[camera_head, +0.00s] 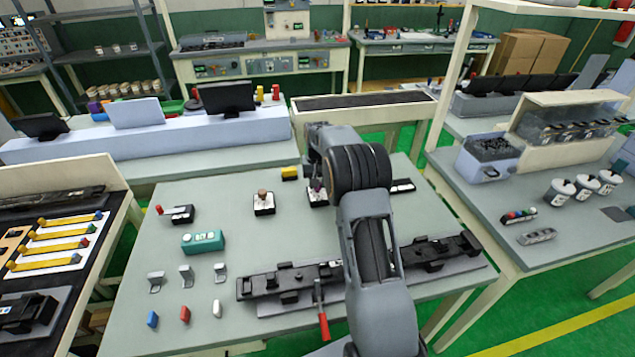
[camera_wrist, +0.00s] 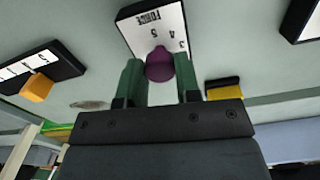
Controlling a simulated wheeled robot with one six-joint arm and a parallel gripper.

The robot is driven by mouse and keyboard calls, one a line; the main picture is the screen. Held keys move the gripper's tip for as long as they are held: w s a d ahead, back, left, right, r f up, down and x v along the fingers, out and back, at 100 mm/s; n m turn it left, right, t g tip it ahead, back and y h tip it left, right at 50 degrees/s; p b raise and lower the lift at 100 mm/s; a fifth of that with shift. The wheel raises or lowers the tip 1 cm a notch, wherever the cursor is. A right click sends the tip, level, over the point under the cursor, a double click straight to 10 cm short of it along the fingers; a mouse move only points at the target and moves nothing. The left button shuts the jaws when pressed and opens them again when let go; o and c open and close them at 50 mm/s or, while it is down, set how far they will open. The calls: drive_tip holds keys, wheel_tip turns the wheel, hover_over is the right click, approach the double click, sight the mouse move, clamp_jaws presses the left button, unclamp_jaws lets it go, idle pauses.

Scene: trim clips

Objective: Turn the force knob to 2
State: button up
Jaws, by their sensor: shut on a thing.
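The force knob (camera_wrist: 160,66) is purple and sits on a white plate (camera_wrist: 143,22) marked FORCE, with the digits 3, 4 and 5 visible. My gripper (camera_wrist: 159,78) has its two green fingers on either side of the knob and is shut on it. The rest of the scale, including any 2, and the knob's pointer cannot be made out. In the head view the force knob's plate (camera_head: 316,200) shows just left of my arm, which hides most of it and my gripper.
A brown knob on a white plate (camera_head: 264,208) stands left of it. A yellow block (camera_head: 289,173) lies behind. A red-handled switch (camera_head: 178,213), teal box (camera_head: 203,241) and black clip rail (camera_head: 270,283) share the table. An orange knob (camera_wrist: 37,87) stands at the wrist view's left.

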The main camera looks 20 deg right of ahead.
drive_tip(key=m, duration=0.4)
drive_tip(key=shift+m, duration=0.6)
drive_tip(key=o, duration=0.9)
drive_tip(key=shift+o, duration=0.2)
drive_tip(key=shift+r, duration=0.1)
wheel_tip(320, 180, up, 14)
idle(0.6)
